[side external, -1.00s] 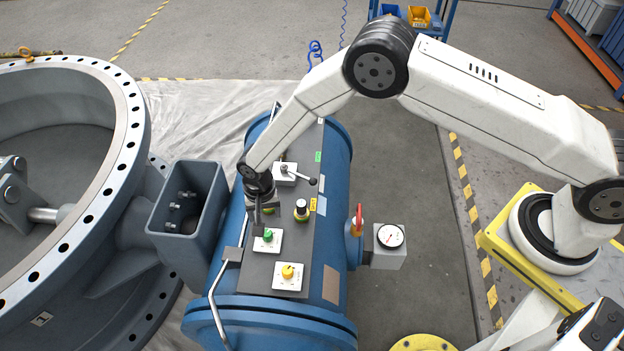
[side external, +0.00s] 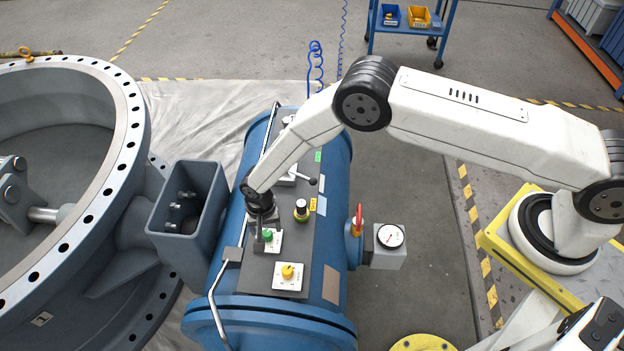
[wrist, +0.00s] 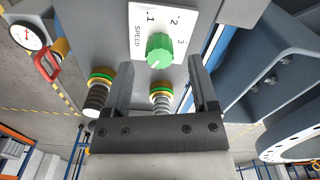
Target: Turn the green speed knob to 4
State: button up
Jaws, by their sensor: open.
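The green speed knob (wrist: 159,49) sits on a white plate (wrist: 140,25) marked SPEED, with the numbers 1, 2 and 3 readable in the wrist view; no 4 can be made out there. The knob also shows in the side view (side external: 267,235), on the dark panel of the blue cylinder. My gripper (wrist: 158,75) is open and empty, its two fingers spread to either side below the knob in the wrist view. In the side view my gripper (side external: 259,232) is right beside the knob's plate, and its fingers partly hide that plate.
A yellow knob on a white plate (side external: 288,272) lies nearer the camera. A red-handled valve (side external: 358,220) and gauge (side external: 390,236) are right, a grey bracket (side external: 190,215) left.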

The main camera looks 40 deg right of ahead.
aim_at(267, 235)
jog(key=shift+f, duration=1.4)
grip_shut()
